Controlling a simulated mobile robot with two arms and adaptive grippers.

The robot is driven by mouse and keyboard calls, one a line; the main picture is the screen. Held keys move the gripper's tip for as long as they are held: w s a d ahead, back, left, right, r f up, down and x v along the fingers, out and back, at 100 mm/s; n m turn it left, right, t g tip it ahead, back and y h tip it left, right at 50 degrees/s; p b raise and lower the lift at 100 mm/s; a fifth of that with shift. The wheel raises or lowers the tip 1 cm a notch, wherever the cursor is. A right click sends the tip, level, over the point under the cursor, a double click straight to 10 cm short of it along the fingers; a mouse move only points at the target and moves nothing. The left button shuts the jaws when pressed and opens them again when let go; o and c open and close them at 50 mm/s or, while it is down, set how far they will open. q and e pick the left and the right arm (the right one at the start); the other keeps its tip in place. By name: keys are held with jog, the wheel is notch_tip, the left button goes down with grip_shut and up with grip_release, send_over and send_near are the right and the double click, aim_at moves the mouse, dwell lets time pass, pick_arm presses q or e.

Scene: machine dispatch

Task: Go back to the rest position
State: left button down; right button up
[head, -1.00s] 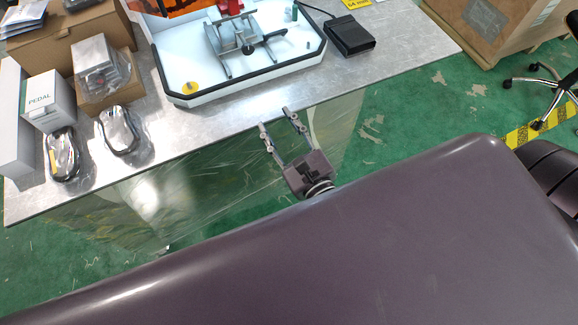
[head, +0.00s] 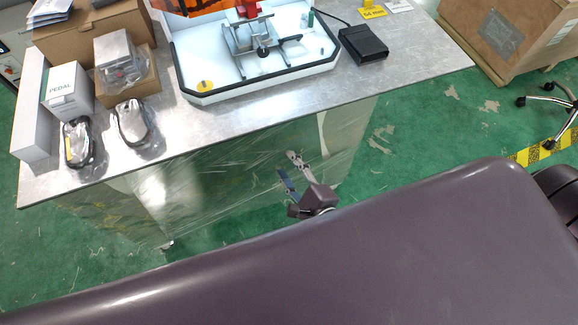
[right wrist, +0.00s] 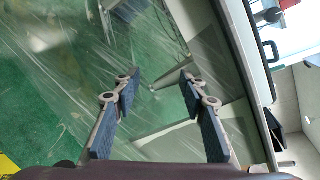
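My right gripper (head: 287,165) is in front of the table's near edge in the head view, below the tabletop and close to my body. In the right wrist view its two fingers (right wrist: 160,88) stand apart with nothing between them, so it is open and empty. The film-wrapped side of the table shows behind the fingers. My left gripper is not in view.
The metal table (head: 225,122) holds a white-bedded machine (head: 190,62), a black pedal (head: 362,45), a PEDAL box (head: 68,92) and bagged cables (head: 134,122). A wooden crate (head: 505,40) and chair base (head: 552,100) stand right. Green floor (head: 410,120) is free between.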

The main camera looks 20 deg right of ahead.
jog(key=shift+f, duration=0.1)
dwell(0.4)
jog(key=s+d+f+n+g, duration=0.1)
jog(key=s+f+n+g, duration=0.1)
jog(key=s+f+n, duration=0.45)
jog(key=s+d+f+n+g, duration=0.1)
jog(key=s+f+n+g, duration=0.15)
jog(key=f, duration=0.75)
jog(key=s+d+f+n+g, duration=0.1)
jog(key=s+f+n+g, duration=0.3)
jog(key=f, duration=0.5)
jog(key=s+d+f+n+g+h, duration=0.1)
jog(key=s+d+f+n, duration=0.1)
jog(key=s+f+n, duration=0.2)
jog(key=s+d+f+n+g, duration=0.2)
jog(key=s+d+f+n, duration=0.1)
jog(key=s, duration=0.7)
jog(key=s+d+f+n+g+h, duration=0.1)
jog(key=s+d+f+n+g, duration=0.1)
jog(key=s+f+n, duration=0.3)
jog(key=shift+s+d+n+h, duration=0.2)
jog(key=shift+s+n+h, duration=0.1)
jog(key=shift+s, duration=0.95)
